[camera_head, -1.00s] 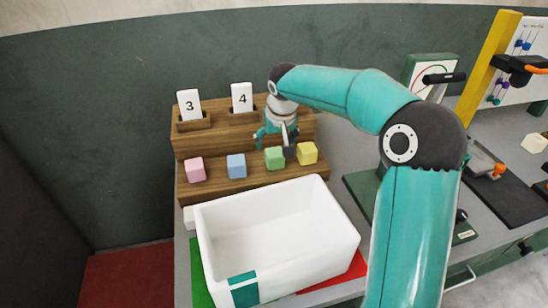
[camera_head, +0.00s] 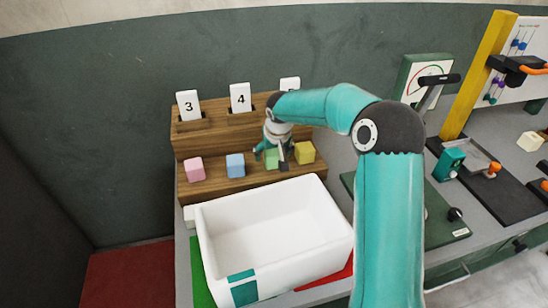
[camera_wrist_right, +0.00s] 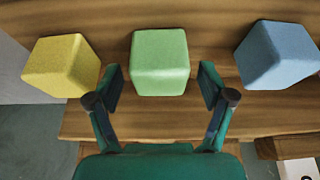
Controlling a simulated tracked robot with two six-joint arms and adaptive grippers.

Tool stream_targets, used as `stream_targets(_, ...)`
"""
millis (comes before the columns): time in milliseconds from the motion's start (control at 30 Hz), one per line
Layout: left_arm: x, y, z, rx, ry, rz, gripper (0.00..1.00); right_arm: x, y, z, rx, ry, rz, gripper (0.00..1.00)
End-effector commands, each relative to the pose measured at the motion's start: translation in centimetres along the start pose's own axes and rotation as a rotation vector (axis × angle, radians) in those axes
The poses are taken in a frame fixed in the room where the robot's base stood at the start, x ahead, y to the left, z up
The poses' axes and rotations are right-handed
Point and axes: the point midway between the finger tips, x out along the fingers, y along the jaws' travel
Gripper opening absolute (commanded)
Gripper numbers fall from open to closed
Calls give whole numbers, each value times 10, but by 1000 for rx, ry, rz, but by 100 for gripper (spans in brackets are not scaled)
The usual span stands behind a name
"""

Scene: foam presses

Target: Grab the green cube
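The green cube (camera_head: 271,158) sits on the lower wooden step between the blue cube (camera_head: 235,165) and the yellow cube (camera_head: 304,153). My right gripper (camera_head: 270,160) is at the green cube and partly hides it in the head view. In the right wrist view the green cube (camera_wrist_right: 160,62) lies just ahead of and between the two open fingers of my right gripper (camera_wrist_right: 160,85), with a gap on each side. The fingers are not closed on it. My left gripper is not in view.
A pink cube (camera_head: 194,169) stands left of the blue cube on the wooden step (camera_head: 215,184). A white bin (camera_head: 325,215) stands in front of the step. Number cards stand on the upper step, including card 4 (camera_head: 240,97). A green-based device (camera_head: 442,228) is at the right.

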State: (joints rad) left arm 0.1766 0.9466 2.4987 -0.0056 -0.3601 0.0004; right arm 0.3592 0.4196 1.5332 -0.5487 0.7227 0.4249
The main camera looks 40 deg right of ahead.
Motion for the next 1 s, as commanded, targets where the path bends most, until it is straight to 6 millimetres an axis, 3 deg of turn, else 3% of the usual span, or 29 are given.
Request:
stream_targets(33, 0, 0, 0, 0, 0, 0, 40, 0, 0, 0, 0, 0, 0, 71)
stream_targets(300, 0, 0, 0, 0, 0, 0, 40, 0, 0, 0, 0, 0, 0, 28)
stream_targets(733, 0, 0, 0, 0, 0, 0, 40, -6, 0, -3, 1, 1, 1, 27)
stream_targets(1000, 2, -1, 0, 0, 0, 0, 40, -37, 0, -16, 2, 6, 0, 27)
